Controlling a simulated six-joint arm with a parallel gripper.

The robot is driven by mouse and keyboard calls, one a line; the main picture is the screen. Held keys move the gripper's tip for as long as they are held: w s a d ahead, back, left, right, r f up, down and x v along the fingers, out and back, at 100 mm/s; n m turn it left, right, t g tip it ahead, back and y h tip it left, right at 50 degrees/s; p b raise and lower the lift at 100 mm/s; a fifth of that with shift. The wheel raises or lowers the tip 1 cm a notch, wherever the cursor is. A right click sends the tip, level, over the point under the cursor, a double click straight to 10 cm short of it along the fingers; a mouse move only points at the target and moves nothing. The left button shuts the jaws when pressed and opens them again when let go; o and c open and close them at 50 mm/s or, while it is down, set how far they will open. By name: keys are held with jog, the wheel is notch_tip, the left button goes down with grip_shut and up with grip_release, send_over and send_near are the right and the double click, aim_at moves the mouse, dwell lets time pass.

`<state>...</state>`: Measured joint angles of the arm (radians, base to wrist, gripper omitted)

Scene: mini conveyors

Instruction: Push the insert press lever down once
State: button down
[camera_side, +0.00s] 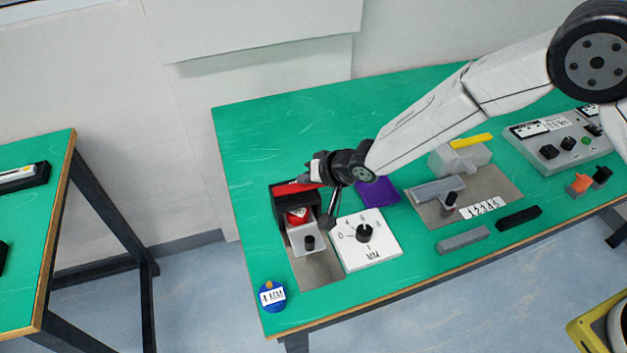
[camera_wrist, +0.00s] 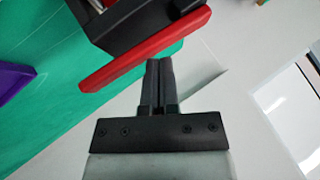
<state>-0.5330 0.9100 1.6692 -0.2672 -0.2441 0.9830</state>
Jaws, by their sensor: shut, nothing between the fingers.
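The insert press (camera_side: 282,208) is a black housing at the left end of the green table. A red bar (camera_side: 295,187) lies across its top, and a red round part sits inside. A dark rod with a rounded end (camera_side: 328,220) hangs at its right side; I cannot tell which of these is the lever. My gripper (camera_side: 309,180) is shut and empty, close by the top of the press. In the wrist view, my shut fingertips (camera_wrist: 159,63) are at the edge of the red bar (camera_wrist: 130,62); contact is unclear. The black housing (camera_wrist: 125,20) is behind the bar.
A white dial board (camera_side: 378,247) stands right of the press, with a purple pad (camera_side: 378,192) behind it. A blue labelled disc (camera_side: 271,296) lies at the front left corner. A grey fixture (camera_side: 458,158) and a control box (camera_side: 560,140) are farther right. The table's back left is clear.

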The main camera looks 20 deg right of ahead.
aim_at(307, 187)
jog(key=shift+s+f, duration=0.1)
jog(key=shift+f, duration=0.55)
dwell(0.8)
jog(key=shift+r, duration=1.35)
jog(key=shift+r, duration=0.2)
jog(key=shift+r, duration=2.35)
